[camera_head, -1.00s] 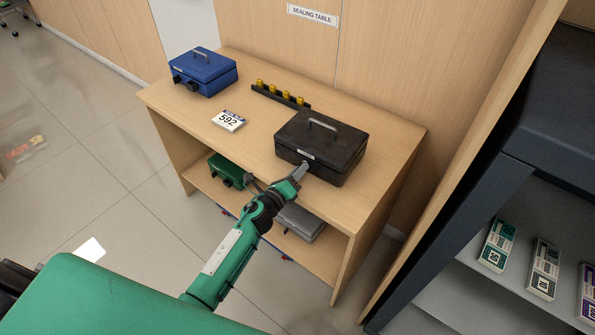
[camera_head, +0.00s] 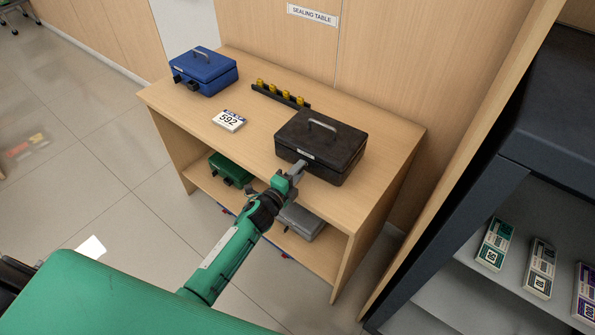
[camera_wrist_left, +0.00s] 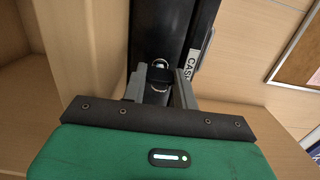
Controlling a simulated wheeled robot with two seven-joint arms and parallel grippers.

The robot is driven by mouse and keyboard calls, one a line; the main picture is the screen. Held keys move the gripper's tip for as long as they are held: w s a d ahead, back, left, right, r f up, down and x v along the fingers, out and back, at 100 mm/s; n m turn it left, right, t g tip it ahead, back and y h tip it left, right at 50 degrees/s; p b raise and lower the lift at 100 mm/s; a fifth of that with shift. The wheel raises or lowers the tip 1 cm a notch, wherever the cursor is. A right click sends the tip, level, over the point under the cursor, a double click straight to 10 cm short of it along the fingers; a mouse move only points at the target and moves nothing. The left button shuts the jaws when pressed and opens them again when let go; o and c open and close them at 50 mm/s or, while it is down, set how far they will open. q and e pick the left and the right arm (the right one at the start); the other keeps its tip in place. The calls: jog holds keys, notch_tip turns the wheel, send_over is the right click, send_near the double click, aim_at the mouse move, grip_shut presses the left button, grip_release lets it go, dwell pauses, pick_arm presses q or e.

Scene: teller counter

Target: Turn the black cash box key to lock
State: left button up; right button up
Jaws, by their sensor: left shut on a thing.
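The black cash box (camera_head: 325,140) stands shut on the upper top of the wooden table, with its handle on the lid and a white label on its front. My left gripper (camera_head: 298,169) is at the front face of the box. In the left wrist view, the left gripper (camera_wrist_left: 160,88) is shut on the black key (camera_wrist_left: 160,74), which has a metal ring, at the box front (camera_wrist_left: 165,30). The box and its label appear turned on their side there. The keyhole is hidden behind the key. My right gripper is not in view.
A dark shelf unit (camera_head: 480,215) stands right.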

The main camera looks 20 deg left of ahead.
pick_arm(q)
jog(key=shift+a, duration=0.1)
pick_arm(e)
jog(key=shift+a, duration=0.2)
pick_arm(q)
jog(key=o, duration=1)
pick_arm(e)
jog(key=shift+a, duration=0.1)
pick_arm(q)
jog(key=shift+s+a+f, duration=0.1)
jog(key=shift+s, duration=0.35)
jog(key=b+v, duration=0.2)
jog(key=v, duration=1)
jog(key=shift+s+a, duration=0.1)
jog(key=shift+s, duration=0.3)
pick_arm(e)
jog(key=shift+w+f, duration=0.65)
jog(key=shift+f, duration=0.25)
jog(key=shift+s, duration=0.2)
